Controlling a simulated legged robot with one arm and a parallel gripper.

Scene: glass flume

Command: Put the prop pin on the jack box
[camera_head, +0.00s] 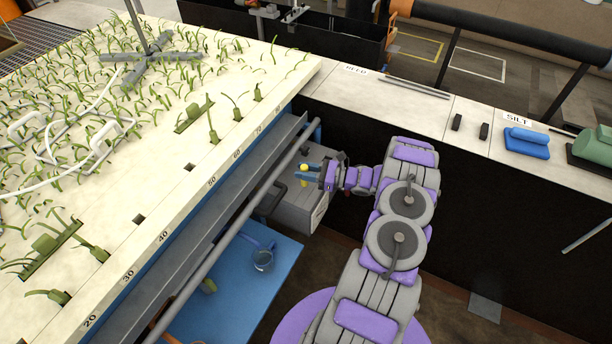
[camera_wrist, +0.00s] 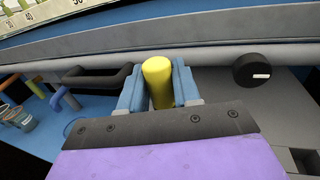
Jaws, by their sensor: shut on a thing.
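My gripper (camera_head: 309,172) is shut on a yellow cylinder, which I take to be the prop pin (camera_wrist: 157,82). Its blue fingers press on both sides of the pin in the wrist view, and the pin's yellow top (camera_head: 304,167) shows in the head view. A grey box (camera_head: 297,212), seemingly the jack box, stands below the flume's side rail. The gripper is over or close to it; the gap cannot be told. In the wrist view the box's grey surface (camera_wrist: 215,88) lies beyond and right of the fingers. The pin's lower end is hidden.
A black handle (camera_wrist: 97,80) is left of the fingers, and a round black thing (camera_wrist: 252,70) is right. A long grey rail (camera_head: 240,225) runs close by. A blue platform (camera_head: 225,308) holds a glass jar (camera_head: 263,261). The planted flume bed (camera_head: 150,190) lies left.

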